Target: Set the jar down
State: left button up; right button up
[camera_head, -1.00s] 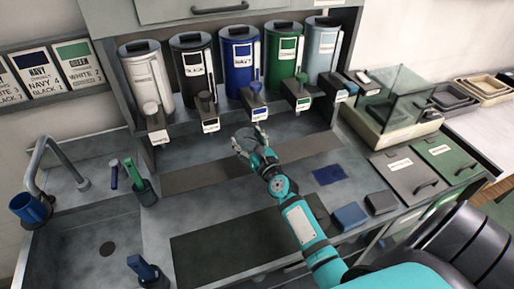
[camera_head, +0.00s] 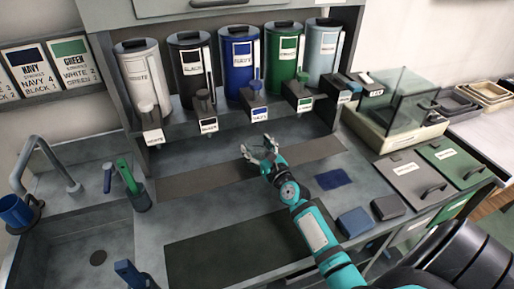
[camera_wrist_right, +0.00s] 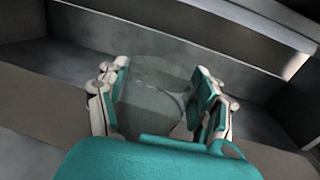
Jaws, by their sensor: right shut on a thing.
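My right gripper (camera_head: 258,147) is in the middle of the head view, low over the back of the counter, below the row of canisters. In the right wrist view its two fingers (camera_wrist_right: 160,85) stand apart on either side of a clear, see-through jar (camera_wrist_right: 155,88) and are shut on it. The jar's outline is faint, and it can hardly be made out in the head view. A dark strip (camera_head: 190,180) runs along the counter by the gripper. I cannot tell whether the jar's base touches the surface. My left gripper does not show.
Canisters in several colours, such as the navy one (camera_head: 240,62), stand on a shelf behind, with dispensers in front. A sink (camera_head: 70,235) is at left. A blue patch (camera_head: 333,179), two small boxes and labelled lids (camera_head: 412,180) are at right. A larger dark mat (camera_head: 235,250) lies in front.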

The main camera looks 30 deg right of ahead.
jog(key=o, duration=1.4)
jog(key=shift+f, duration=0.2)
jog(key=shift+s+r+p, duration=0.1)
jog(key=shift+r+p, duration=0.25)
jog(key=s, duration=0.4)
jog(key=s+a+b, duration=0.1)
jog(key=s, duration=0.6)
jog(key=shift+s+a, duration=0.15)
jog(key=shift+s, duration=0.25)
jog(key=shift+f, duration=0.1)
